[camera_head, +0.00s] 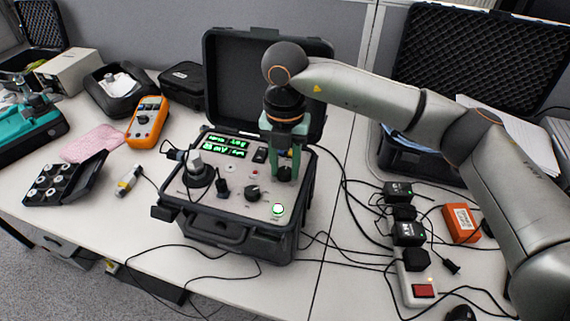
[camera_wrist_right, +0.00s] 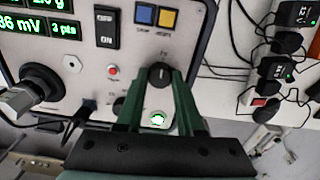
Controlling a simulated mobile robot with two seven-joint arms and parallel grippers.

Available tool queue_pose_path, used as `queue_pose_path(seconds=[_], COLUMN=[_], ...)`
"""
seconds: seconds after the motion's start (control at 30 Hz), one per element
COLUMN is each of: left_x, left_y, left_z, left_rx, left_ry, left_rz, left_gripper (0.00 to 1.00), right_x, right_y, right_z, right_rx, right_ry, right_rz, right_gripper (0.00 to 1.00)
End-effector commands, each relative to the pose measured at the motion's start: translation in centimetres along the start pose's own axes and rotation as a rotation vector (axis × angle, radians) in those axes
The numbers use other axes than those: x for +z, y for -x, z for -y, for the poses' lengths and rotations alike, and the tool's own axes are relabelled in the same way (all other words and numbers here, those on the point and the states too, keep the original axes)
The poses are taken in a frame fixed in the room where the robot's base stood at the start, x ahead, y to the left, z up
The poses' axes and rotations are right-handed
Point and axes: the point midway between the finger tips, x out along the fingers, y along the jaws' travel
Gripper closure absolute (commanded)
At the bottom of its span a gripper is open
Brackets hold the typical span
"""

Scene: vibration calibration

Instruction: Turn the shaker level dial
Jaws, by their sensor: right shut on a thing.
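The shaker unit (camera_head: 235,222) is a black case with a light panel, green displays and knobs, its lid raised behind. My right gripper (camera_head: 284,172) points down at the panel's right side. Its green fingers are shut on a dark round dial (camera_wrist_right: 160,75) with a pale pointer mark, which sits between the fingertips in the wrist view. The fingers mostly hide this dial in the head view. A second black knob (camera_head: 253,192) is left of it, and a green-lit button (camera_head: 278,209) is in front. My left gripper is not in view.
A round sensor on a base (camera_head: 198,177) stands on the panel's left. A power strip (camera_head: 413,280) with adapters and loose cables lies right of the unit. An orange meter (camera_head: 147,122), a pink cloth (camera_head: 95,143) and a black tray (camera_head: 65,180) lie to the left.

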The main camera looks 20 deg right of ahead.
Motion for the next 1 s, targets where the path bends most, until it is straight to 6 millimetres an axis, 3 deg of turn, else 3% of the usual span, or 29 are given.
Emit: queue_pose_path(seconds=[0.47,0.5,0.77,1.0], left_x=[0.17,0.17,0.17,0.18], left_y=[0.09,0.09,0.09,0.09], left_z=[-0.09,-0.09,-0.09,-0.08], left_rx=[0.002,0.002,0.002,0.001], left_ry=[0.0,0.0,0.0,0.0], left_rz=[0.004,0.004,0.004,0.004], left_gripper=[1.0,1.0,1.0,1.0], right_x=[0.08,0.08,0.04,0.03], right_y=[0.13,0.14,0.06,0.1], right_z=[-0.03,-0.03,-0.01,-0.01], right_rx=[0.002,0.002,0.001,0.001], right_ry=[-0.014,-0.014,-0.013,-0.013], right_rz=[0.003,0.003,0.002,0.001], right_gripper=[1.0,0.61,0.33,0.33])
